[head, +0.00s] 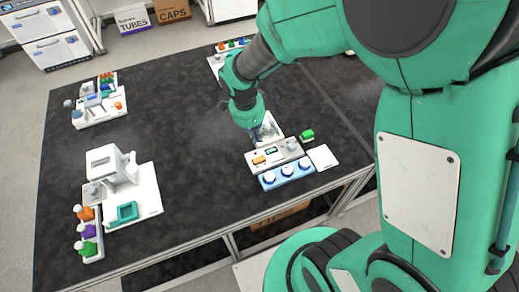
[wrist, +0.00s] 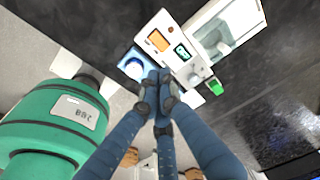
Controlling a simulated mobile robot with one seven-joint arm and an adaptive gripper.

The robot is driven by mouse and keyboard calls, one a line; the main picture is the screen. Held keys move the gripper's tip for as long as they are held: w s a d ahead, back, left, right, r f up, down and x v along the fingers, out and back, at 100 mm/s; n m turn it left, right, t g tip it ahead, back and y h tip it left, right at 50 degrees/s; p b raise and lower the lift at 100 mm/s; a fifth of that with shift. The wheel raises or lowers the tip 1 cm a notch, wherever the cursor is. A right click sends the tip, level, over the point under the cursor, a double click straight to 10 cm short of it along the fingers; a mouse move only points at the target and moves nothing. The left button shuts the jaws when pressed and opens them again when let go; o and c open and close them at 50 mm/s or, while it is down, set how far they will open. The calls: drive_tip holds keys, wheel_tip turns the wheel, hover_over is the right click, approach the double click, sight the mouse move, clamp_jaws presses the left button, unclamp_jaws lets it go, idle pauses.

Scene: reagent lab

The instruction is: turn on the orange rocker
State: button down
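The orange rocker (head: 258,160) is on the left part of a grey-white control panel near the table's front right edge. In the wrist view the orange rocker (wrist: 158,41) lies above and just left of the fingertips. A small dark display with green marks (wrist: 182,51) sits beside it, and a grey knob (wrist: 193,78) is at the panel's other end. My gripper (wrist: 159,78) has its blue fingers drawn together, with nothing seen between them. The fingertips overlap the panel's edge in the picture, apart from the rocker; their height above it is unclear.
A white instrument (head: 112,165) and bottles stand at left. The table's middle is clear.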

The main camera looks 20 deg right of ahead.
sight(262, 159)
drive_tip(key=f, duration=0.4)
drive_tip(key=d+f+b, duration=0.1)
drive_tip(key=f, duration=0.4)
drive_tip(key=d+f+b, duration=0.1)
drive_tip(key=f, duration=0.3)
drive_tip(key=shift+d+f, duration=0.1)
drive_tip(key=shift+f, duration=0.25)
drive_tip(key=shift+b, duration=0.3)
